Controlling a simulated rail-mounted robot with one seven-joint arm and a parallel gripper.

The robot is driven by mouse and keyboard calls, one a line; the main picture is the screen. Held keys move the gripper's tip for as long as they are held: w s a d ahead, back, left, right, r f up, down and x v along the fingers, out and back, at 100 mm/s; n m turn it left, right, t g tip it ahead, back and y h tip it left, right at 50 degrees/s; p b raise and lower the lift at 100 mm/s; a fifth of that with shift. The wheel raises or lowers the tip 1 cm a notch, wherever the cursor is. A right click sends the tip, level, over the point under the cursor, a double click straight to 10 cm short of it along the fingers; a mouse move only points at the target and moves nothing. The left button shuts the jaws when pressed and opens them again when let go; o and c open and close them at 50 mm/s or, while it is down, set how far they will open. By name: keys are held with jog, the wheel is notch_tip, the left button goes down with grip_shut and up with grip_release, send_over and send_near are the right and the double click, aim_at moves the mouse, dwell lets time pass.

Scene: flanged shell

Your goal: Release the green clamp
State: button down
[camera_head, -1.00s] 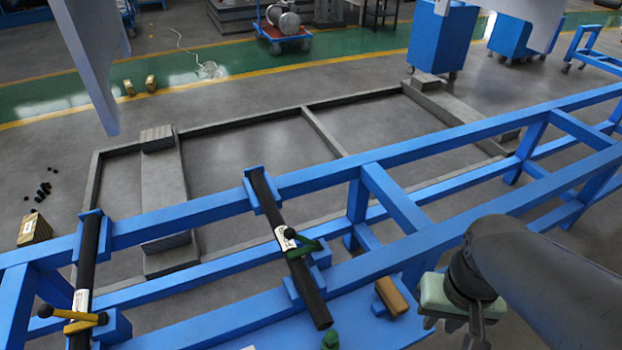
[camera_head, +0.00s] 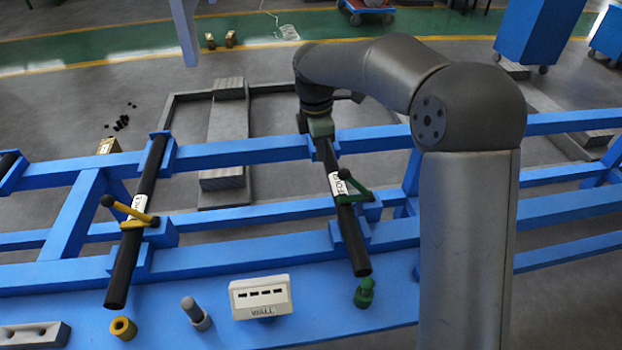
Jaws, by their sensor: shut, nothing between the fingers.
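The green clamp (camera_head: 353,198) is a green lever with a black knob, set across a black tube (camera_head: 355,245) on the blue frame. Its lever slants from the knob at upper left to the lower right, beside a white label on the tube. My gripper (camera_head: 322,138) is shut and empty, at the far end of that tube, above and left of the clamp and apart from it. Its fingertips are largely hidden beneath its pale green body and against the tube.
A second black tube with a yellow clamp (camera_head: 130,217) lies to the left. On the blue shelf stand a white box (camera_head: 261,297), a grey peg (camera_head: 195,313), a yellow ring (camera_head: 123,328) and a green fitting (camera_head: 364,292). My arm hides part of the frame at right.

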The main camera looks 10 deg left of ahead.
jog(key=shift+w+a+f+n, duration=0.15)
jog(key=shift+w+a+n, duration=0.15)
jog(key=shift+a, duration=0.25)
jog(key=w+d+f, duration=0.1)
jog(key=d+f, duration=0.3)
jog(key=f, duration=0.4)
jog(key=shift+d+f+b, duration=0.15)
jog(key=shift+f+b, duration=0.05)
jog(key=shift+b, duration=0.15)
jog(key=shift+w+r, duration=0.1)
jog(key=shift+r, duration=0.05)
